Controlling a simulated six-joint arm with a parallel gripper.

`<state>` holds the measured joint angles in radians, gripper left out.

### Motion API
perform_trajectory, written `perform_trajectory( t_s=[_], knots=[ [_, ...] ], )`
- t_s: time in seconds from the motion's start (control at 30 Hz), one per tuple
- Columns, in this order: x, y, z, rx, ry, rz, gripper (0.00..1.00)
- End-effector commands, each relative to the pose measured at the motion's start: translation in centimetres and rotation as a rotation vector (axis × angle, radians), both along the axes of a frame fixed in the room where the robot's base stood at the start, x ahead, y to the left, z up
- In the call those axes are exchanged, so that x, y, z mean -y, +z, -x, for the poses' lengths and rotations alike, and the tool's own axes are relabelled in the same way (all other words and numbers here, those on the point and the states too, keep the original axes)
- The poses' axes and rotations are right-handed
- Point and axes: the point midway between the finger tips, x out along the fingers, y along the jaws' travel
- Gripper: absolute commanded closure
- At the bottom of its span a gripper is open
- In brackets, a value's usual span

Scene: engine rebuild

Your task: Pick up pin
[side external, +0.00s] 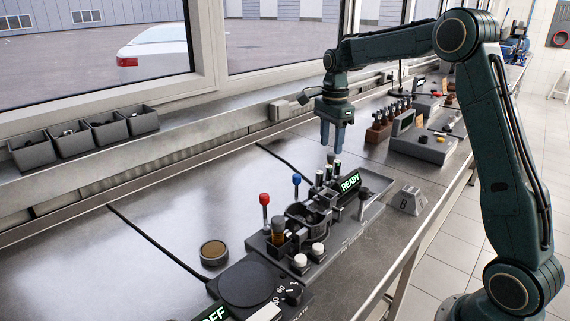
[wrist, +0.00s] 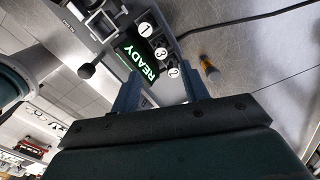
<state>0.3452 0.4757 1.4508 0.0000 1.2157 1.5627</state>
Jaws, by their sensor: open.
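My gripper (side external: 332,148) points down with its fingers apart and empty, above the far end of the fixture with the green READY display (side external: 350,181). In the wrist view the fingers (wrist: 163,75) are spread, with nothing held between them. Several dark upright cylinders (side external: 319,179) stand beside the display, just below the fingertips. In the wrist view three white tops numbered 1, 3 and 2 (wrist: 161,52) stand in a row there. A small orange and pale piece (wrist: 209,68) is apart from them on the bench. I cannot tell for sure which is the pin.
A red-knobbed lever (side external: 264,200) and a blue-knobbed lever (side external: 296,180) rise from the fixture. A grey block marked B (side external: 408,200) sits to its right. A round brown-topped puck (side external: 213,252) lies to its left. The bench behind the fixture is mostly clear, crossed by black cables.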

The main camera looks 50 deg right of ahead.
Motion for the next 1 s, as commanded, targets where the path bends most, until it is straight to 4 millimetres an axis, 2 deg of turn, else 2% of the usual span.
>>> perform_trajectory(
  t_s=[0.1, 0.23, 0.4, 0.7, 1.0],
  knots=[
    [0.0, -1.9, 0.1, -0.003, 0.0, -0.001, 0.55],
    [0.0, -3.5, 0.0, -0.002, 0.0, -0.001, 0.55],
    [0.0, -4.4, 0.0, 0.0, 0.001, 0.0, 0.55],
    [0.0, -4.9, 0.0, -0.001, 0.001, 0.0, 0.55],
    [0.0, -8.0, -0.2, -0.003, 0.001, -0.001, 0.55]
  ],
)
